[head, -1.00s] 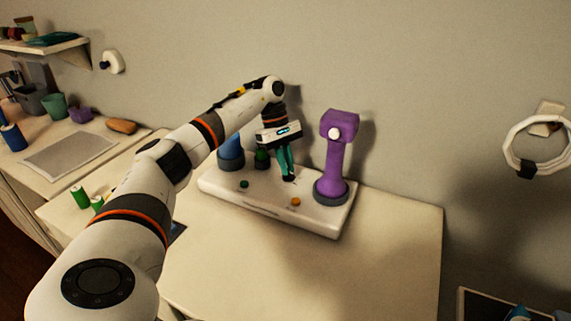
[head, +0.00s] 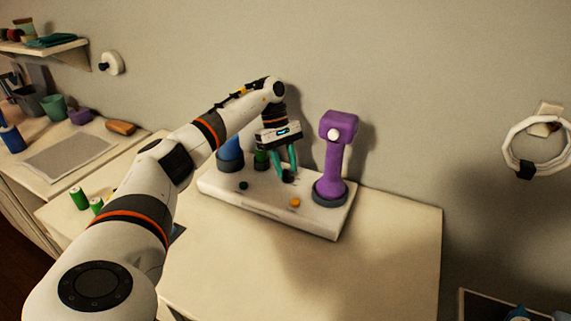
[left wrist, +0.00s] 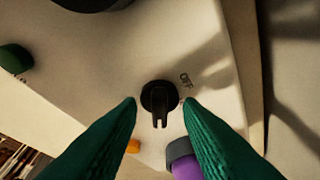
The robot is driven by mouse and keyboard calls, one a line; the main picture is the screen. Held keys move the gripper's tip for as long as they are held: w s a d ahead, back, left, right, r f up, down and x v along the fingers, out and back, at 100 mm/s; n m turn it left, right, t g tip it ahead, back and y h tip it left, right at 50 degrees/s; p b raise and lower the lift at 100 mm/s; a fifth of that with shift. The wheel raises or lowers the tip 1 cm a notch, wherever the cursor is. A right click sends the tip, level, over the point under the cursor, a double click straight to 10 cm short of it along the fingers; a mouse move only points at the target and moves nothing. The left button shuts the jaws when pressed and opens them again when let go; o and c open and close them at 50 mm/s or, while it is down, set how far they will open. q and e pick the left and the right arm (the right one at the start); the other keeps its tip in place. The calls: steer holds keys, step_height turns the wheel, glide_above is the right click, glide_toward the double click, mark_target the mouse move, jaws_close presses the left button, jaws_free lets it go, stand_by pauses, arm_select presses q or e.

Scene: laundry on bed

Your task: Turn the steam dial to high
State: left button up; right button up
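The black dial (left wrist: 158,97) sits on the white base (head: 262,211), with its tab pointing down in the left wrist view. An "OFF" label (left wrist: 186,80) is printed beside it, up and to the right; another mark below that is partly hidden by a finger. My left gripper (head: 287,175) is open with green fingers. In the left wrist view its fingertips (left wrist: 160,101) are on either side of the dial, with small gaps showing. In the head view the dial (head: 288,178) is a small dark shape between the fingertips. My right gripper is not in view.
A purple upright device (head: 334,160) stands on the base to the right. A blue object (head: 230,155) and a green one (head: 261,160) are behind. An orange button (head: 295,202) and a dark green knob (head: 243,185) are at the front. The table (head: 390,260) is clear to the right.

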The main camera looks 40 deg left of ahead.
arm_select(q)
steer(key=p+v, duration=0.1)
steer(key=v, duration=1.1)
